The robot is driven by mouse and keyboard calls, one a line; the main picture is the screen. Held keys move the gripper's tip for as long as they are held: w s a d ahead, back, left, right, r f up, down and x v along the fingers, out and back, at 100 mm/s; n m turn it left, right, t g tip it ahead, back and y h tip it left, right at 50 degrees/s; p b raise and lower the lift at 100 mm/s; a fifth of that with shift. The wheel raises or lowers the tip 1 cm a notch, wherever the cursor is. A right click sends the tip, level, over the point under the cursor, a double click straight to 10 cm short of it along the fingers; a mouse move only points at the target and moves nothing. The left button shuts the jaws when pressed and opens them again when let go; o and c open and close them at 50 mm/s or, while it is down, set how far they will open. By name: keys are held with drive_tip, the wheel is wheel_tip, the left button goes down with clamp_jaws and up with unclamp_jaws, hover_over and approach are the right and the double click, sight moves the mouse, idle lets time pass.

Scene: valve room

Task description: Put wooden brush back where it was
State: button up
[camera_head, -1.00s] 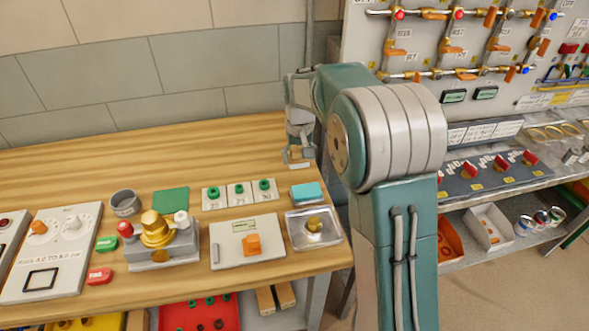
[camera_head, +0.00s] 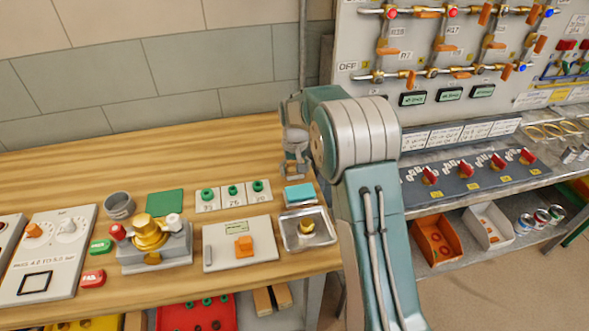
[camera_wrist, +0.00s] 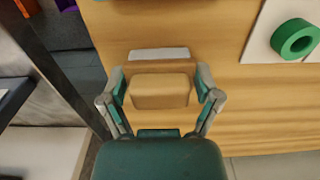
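The wooden brush (camera_wrist: 160,91) shows in the wrist view as a plain tan block with rounded corners, between my two fingers. No bristles show. My gripper (camera_wrist: 161,86) is open around it, with a narrow gap between the block and each finger pad. I cannot tell whether the brush touches the table. A pale strip (camera_wrist: 158,54) lies just beyond it on the wood. In the head view my gripper (camera_head: 293,173) is low over the right end of the table, behind the blue sponge-like block; the brush cannot be made out there.
The wooden table (camera_head: 225,150) is clear left of my gripper. White cards with green rings (camera_head: 207,195) lie to the left. The table's right edge is close to my gripper.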

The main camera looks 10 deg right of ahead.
drive_tip(key=shift+o, duration=1)
drive_tip(key=shift+a, duration=0.5)
